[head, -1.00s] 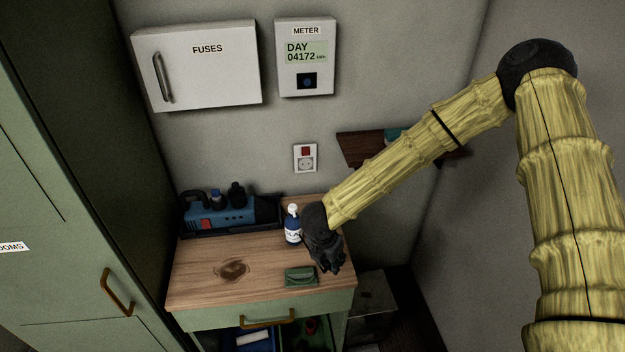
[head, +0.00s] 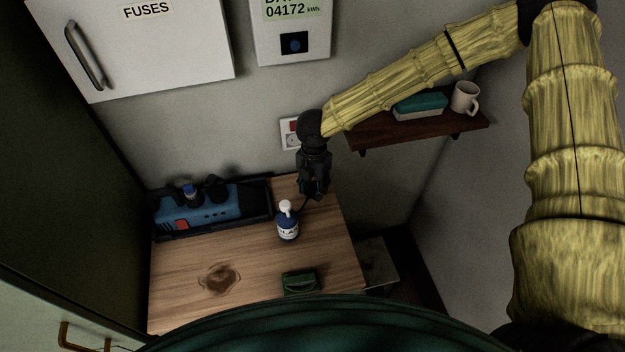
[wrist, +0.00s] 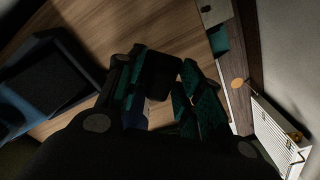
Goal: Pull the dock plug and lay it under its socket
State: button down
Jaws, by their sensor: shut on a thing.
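My gripper (head: 314,190) points down above the back right of the wooden bench top, below the wall socket. It is shut on a small dark block, which I take to be the dock plug; the block (wrist: 160,75) shows between the fingers in the wrist view. A thin dark cord (head: 305,205) runs down from the gripper toward the bench. The wall socket (head: 287,138) with its red switch is partly hidden behind my wrist. The blue dock (head: 205,207) sits in a black tray at the back left.
A green case (head: 301,282) lies near the front of the bench top (head: 190,255). A shelf (head: 420,132) at right holds a mug (head: 465,98) and a teal-topped box (head: 420,105).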

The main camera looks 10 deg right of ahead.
aim_at(314, 194)
jog(key=shift+s+r, duration=0.35)
jog(key=shift+s, duration=0.2)
jog(key=shift+w+f, duration=0.3)
jog(key=shift+w, duration=0.2)
jog(key=shift+w+f, duration=0.15)
jog(key=shift+f, duration=0.2)
jog(key=shift+s+f+b, duration=0.35)
jog(key=shift+f+b, duration=0.25)
jog(key=shift+w+f+b, duration=0.2)
jog(key=shift+f+b, duration=0.3)
jog(key=shift+f, duration=0.6)
jog(key=shift+s+f+b, duration=0.15)
jog(key=shift+f+b, duration=0.35)
jog(key=shift+f, duration=0.35)
jog(key=shift+f+b, duration=0.55)
jog(key=shift+f, duration=0.6)
jog(key=c, duration=0.9)
grip_release()
